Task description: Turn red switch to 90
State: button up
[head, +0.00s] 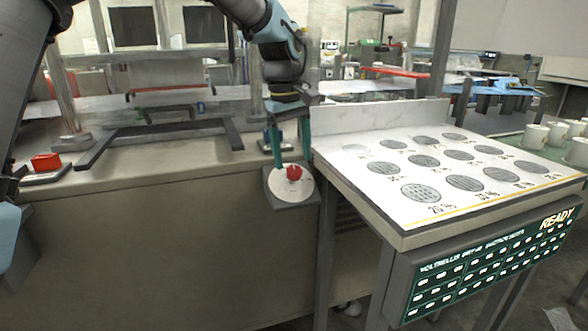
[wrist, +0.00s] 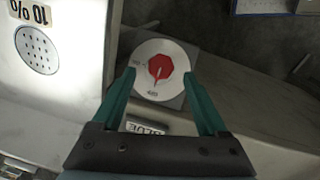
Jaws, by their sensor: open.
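The red switch (head: 294,172) is a faceted knob on a round white dial fixed to a tilted grey plate (head: 292,204) at the counter's front edge. In the wrist view the red switch (wrist: 160,67) has a pale pointer line aimed toward the bottom of the picture, near a small upside-down mark. Another small mark sits at the dial's left; both are too small to read surely. My gripper (head: 291,161) is open. Its teal fingers stand on either side of the knob; in the wrist view my gripper (wrist: 158,74) shows gaps to it. Contact is not visible.
A white table (head: 345,174) with grey discs stands close on the right, its green panel (head: 490,262) reading READY. A red block (head: 46,161) sits on the counter at far left. A dark frame (head: 160,130) lies behind. White cups (head: 535,136) stand far right.

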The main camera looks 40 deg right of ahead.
aim_at(294, 168)
jog(key=shift+d+f, duration=0.15)
jog(key=shift+f, duration=1.75)
grip_shut()
